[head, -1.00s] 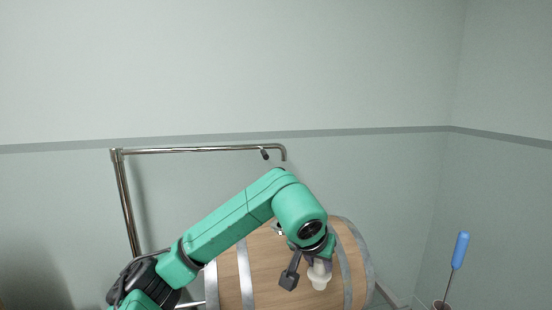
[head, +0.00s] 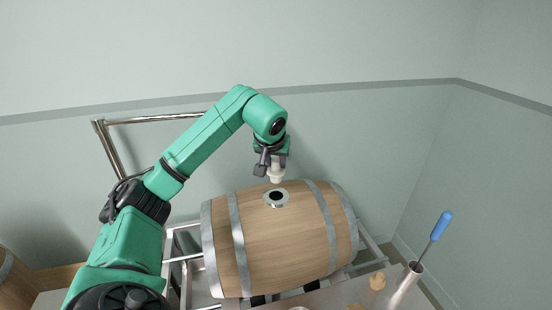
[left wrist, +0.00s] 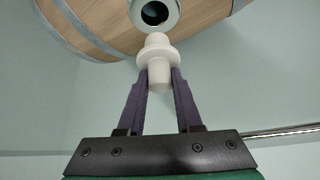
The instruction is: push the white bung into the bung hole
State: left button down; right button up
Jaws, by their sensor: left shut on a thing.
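The white bung (head: 276,173) is held by my left gripper (head: 275,158), narrow end down, just above the barrel. In the left wrist view the bung (left wrist: 156,52) sits between the dark fingers of the gripper (left wrist: 160,80), which are shut on it. The bung hole (head: 276,196) is a dark opening in a metal ring on top of the wooden barrel (head: 280,240). In the left wrist view the hole (left wrist: 154,13) shows beyond the bung's tip, with a gap between them. The hole is empty. My right gripper is not in view.
The barrel lies on its side on a metal rack (head: 374,262). A blue-handled tool (head: 441,226) stands in a metal holder (head: 404,286) at the right, near a small tan bung (head: 377,281). A steel rail (head: 155,119) stands behind. Another barrel (head: 14,280) is at lower left.

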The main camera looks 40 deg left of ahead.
aim_at(275, 172)
pick_arm(q)
notch_tip(275, 172, down, 4)
jog(key=shift+w+r+b, duration=0.1)
jog(key=shift+b, duration=0.8)
jog(key=shift+f, duration=0.45)
jog(key=shift+r, duration=0.1)
jog(key=shift+p, duration=0.35)
